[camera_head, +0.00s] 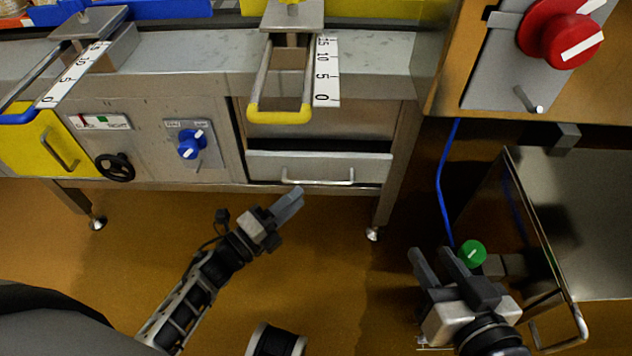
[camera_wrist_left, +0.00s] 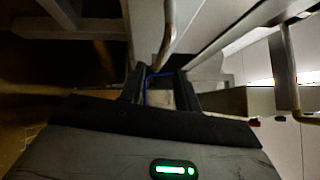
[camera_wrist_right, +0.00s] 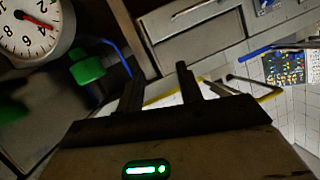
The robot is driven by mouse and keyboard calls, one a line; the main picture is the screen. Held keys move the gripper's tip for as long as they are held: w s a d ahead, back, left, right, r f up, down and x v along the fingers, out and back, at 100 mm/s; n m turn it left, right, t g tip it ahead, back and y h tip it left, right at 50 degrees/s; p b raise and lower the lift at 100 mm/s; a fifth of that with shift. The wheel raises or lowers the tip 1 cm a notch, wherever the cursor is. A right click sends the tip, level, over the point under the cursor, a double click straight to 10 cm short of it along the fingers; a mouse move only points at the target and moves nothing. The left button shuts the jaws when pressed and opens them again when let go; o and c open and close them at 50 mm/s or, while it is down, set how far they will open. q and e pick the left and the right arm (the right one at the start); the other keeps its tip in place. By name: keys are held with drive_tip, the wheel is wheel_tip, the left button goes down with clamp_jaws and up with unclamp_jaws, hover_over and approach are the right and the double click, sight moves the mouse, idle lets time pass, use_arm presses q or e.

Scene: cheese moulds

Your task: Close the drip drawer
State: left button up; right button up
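The drip drawer (camera_head: 262,166) has a plain grey metal front with a bar handle (camera_head: 317,182). It sits low in the steel bench, below a shadowed recess. I cannot tell exactly how far out it stands. My left gripper (camera_head: 294,197) is just below the handle's left end in the head view, with its fingers seen nearly side-on. In the left wrist view its fingers (camera_wrist_left: 160,88) stand apart, with a metal bar just beyond them; contact is unclear. My right gripper (camera_head: 438,264) is open and empty, well to the right of the drawer.
A green knob (camera_head: 473,252) is beside my right gripper, near a metal frame with a rail (camera_head: 578,318). A blue cable (camera_head: 442,190) hangs there. A yellow-ended handle (camera_head: 279,116) juts out above the drawer. A bench leg (camera_head: 384,208) is right of it.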

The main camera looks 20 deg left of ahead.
sight(316, 182)
use_arm(q)
drive_tip(key=x, duration=0.6)
drive_tip(key=shift+w+d+r+b, duration=0.1)
drive_tip(key=shift+w+d+b, duration=0.05)
drive_tip(key=shift+w+b, duration=0.2)
clamp_jaws()
